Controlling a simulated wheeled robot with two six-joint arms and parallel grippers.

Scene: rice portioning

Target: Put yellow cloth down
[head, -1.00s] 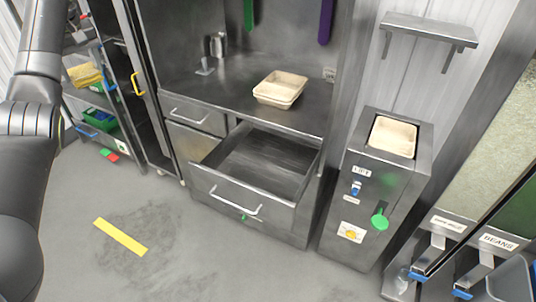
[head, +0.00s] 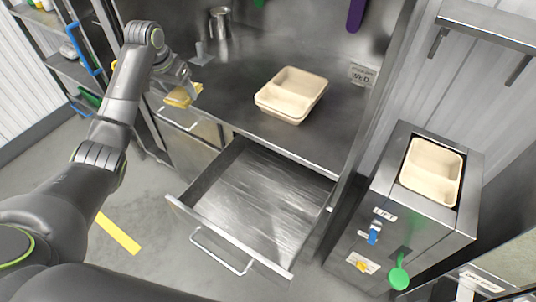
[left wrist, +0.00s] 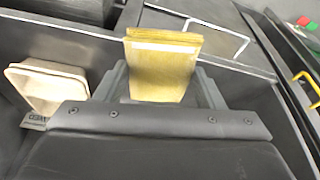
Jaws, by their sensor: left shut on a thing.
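The yellow cloth (head: 184,95) is folded and held in my left gripper (head: 189,88) at the left front edge of the steel counter (head: 228,107) in the head view. In the left wrist view the cloth (left wrist: 163,62) stands between the two fingers, and the gripper is shut on it. I cannot tell whether the cloth touches the counter. My right gripper is not in view.
Stacked beige trays (head: 292,94) sit on the counter, right of the cloth. An open, empty drawer (head: 238,256) juts out below. A metal cup (head: 220,22) stands at the back. A lift unit (head: 385,208) holding a tray (head: 432,170) stands right.

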